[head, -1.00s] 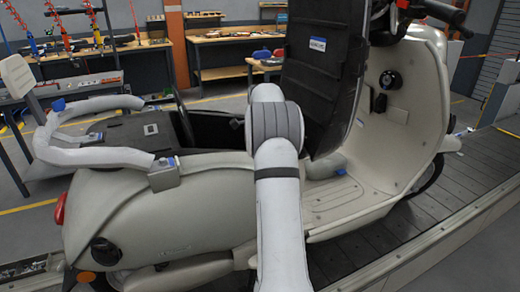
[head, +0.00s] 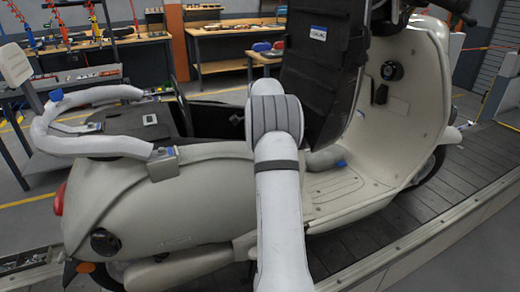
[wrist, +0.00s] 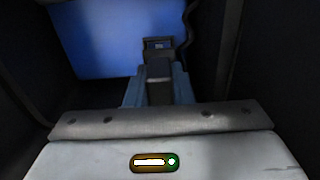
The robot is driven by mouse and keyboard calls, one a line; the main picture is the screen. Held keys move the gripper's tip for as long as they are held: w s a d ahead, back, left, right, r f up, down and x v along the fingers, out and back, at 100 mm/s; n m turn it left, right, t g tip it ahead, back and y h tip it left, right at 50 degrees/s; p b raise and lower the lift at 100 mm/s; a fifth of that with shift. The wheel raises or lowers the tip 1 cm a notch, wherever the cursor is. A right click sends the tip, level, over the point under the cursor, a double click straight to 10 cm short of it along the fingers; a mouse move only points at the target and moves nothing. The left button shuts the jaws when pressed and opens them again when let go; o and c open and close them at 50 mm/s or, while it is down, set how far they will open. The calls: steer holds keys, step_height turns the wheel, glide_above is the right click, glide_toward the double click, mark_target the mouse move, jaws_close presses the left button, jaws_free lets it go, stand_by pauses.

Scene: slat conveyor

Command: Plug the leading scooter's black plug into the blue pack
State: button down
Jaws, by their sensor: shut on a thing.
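The cream scooter (head: 190,195) stands side-on in the head view, its dark seat (head: 325,75) raised. My arm reaches over its side, and my gripper is hidden there. In the wrist view my gripper (wrist: 159,72) is shut on the black plug (wrist: 160,88), which sits between its blue-grey fingers. The blue pack (wrist: 105,40) fills the upper left. A dark socket-like part (wrist: 158,44) lies straight ahead of the plug, by the pack's right edge. The plug's front end lies close to it in the picture. I cannot tell whether they touch.
Dark compartment walls (wrist: 225,50) close in on both sides of my gripper, and a black cable (wrist: 188,25) runs down at the upper right. The scooter stands on a slat conveyor (head: 465,185). Workbenches (head: 215,42) stand behind, and a grey grab rail (head: 90,145) is at the left.

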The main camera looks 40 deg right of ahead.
steer(key=shift+f+b, duration=0.45)
steer(key=shift+f, duration=0.6)
steer(key=c, duration=1.2)
jaws_free()
steer(key=shift+o, duration=0.2)
steer(key=shift+r+p, duration=0.3)
steer(key=shift+r, duration=3.55)
